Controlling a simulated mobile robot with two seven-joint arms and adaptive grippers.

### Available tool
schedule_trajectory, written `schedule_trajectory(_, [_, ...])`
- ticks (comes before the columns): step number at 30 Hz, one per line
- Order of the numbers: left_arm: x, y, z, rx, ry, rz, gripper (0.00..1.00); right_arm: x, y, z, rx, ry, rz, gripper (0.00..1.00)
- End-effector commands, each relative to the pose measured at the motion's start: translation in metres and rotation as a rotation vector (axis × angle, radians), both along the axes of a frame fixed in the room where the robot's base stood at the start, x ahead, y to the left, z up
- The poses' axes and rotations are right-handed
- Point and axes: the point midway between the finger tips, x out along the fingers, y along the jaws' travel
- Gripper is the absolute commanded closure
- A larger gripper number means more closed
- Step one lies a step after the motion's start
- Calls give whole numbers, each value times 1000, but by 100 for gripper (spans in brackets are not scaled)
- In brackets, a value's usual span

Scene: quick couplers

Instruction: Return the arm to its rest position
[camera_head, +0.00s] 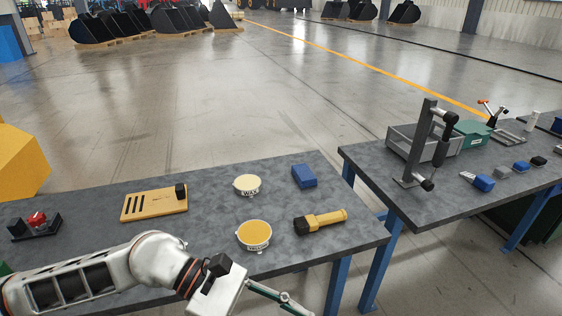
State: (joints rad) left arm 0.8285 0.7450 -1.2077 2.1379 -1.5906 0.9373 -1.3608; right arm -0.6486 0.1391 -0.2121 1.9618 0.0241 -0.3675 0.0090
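My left arm reaches in from the left along the front edge of the near table (335,222). Its gripper (284,299) is at the bottom middle of the head view, in front of the table. One thin finger linkage points right; the rest is cut off by the lower edge, so I cannot tell whether it is open or holds anything. My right arm and gripper are not in view.
On the near table are a slotted wooden board (150,205), a wax tin (247,184), a yellow-topped tin (254,234), a blue block (304,176), a brush (325,220) and a red-topped black holder (37,224). A second table (430,205) with a metal fixture (417,150) stands right.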

Motion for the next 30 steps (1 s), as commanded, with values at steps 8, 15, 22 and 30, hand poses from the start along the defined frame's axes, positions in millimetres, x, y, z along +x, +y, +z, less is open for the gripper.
schedule_trajectory(8, [20, -50, 72, -399, 718, 305, 63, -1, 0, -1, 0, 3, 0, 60])
schedule_trajectory(15, [93, -23, 76, -713, 1400, 584, 63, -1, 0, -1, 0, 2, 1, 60])
schedule_trajectory(22, [150, 51, -10, -1025, 2078, 855, 63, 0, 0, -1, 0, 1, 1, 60])
schedule_trajectory(30, [127, 146, -165, 1293, -2503, -1024, 63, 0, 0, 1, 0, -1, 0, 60])
